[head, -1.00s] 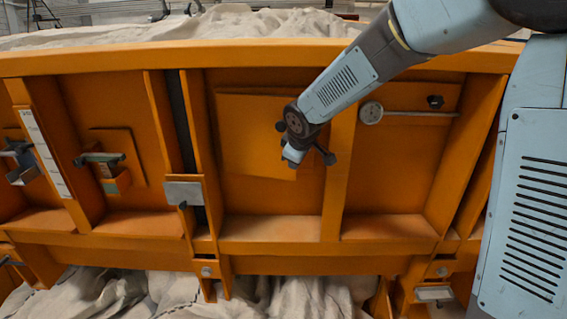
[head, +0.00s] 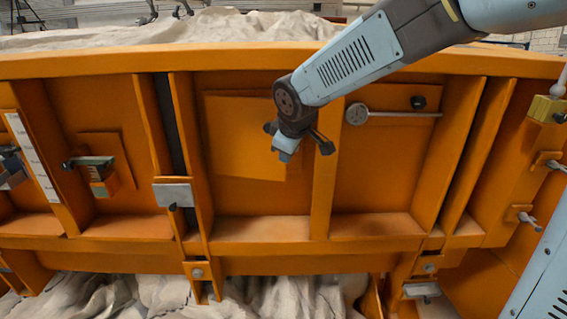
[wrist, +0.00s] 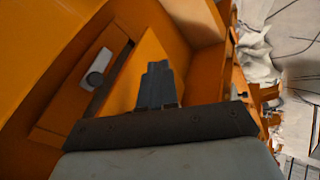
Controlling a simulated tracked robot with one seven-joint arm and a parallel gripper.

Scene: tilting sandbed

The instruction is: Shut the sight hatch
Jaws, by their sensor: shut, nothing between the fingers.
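A square orange plate (head: 240,135), which looks like the sight hatch, sits slightly skewed in a bay of the orange wall. Its right edge is partly hidden by my gripper and wrist. My gripper (head: 284,154) is shut and empty, in front of the plate's right side, pointing downward; I cannot tell if it touches. In the wrist view, my shut fingers (wrist: 155,86) stand in front of a bright orange surface (wrist: 137,67). A dark gap runs along that surface's left side. Beyond it is a strip with a grey knob (wrist: 98,74).
A grey disc on a rod (head: 356,114) and a dark knob (head: 418,102) are in the bay to the right. Upright ribs (head: 324,185) divide the wall. A grey bracket (head: 173,194) and a handled block (head: 98,168) stick out at the left. Pale sheeting (head: 300,298) lies below.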

